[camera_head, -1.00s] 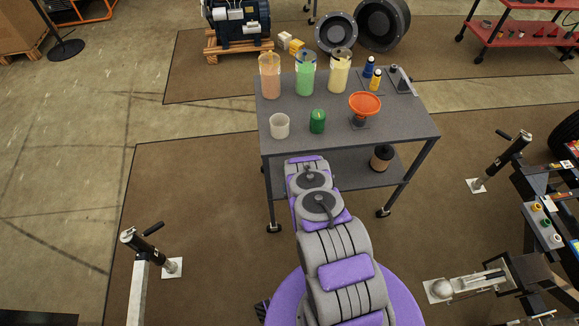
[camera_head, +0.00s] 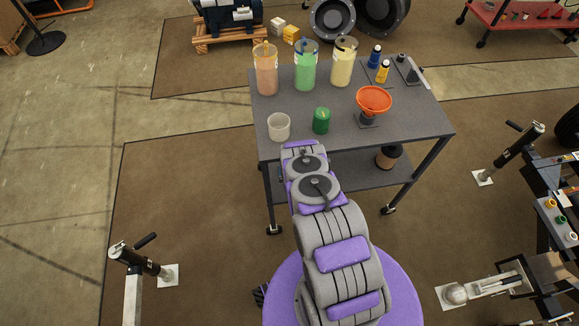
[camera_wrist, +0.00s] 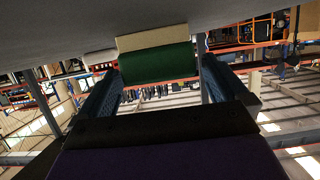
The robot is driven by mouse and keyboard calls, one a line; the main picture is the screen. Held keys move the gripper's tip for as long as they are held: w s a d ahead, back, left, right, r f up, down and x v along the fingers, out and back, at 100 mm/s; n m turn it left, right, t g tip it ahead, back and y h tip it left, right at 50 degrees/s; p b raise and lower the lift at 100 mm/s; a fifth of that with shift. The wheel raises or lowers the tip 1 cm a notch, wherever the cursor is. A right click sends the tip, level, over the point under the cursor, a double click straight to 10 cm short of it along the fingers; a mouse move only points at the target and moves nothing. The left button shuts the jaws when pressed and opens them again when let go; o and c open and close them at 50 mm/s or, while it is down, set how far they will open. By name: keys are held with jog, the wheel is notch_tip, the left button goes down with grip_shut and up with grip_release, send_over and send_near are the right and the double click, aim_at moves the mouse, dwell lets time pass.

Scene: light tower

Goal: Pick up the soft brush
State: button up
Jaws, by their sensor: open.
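In the wrist view, a green block with a cream band (camera_wrist: 157,62), which looks like the soft brush, shows between the fingertips of my gripper (camera_wrist: 160,76). The cream band meets the grey table surface, which fills the top of that view. My gripper is open, with a dark blue finger on each side of the green block; I cannot tell whether either touches it. In the head view, a short green cylinder (camera_head: 321,121) stands near the table's front edge, probably the same thing. My gripper is hidden there behind my arm.
The grey table (camera_head: 345,128) also holds a white cup (camera_head: 279,127) left of the green cylinder, an orange dish on a stand (camera_head: 374,100) to its right, and tall orange, green and yellow containers behind. A lower shelf holds a spool (camera_head: 389,157).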

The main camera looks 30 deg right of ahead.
jog(key=shift+d, duration=0.1)
jog(key=c, duration=0.9)
jog(key=shift+r, duration=0.15)
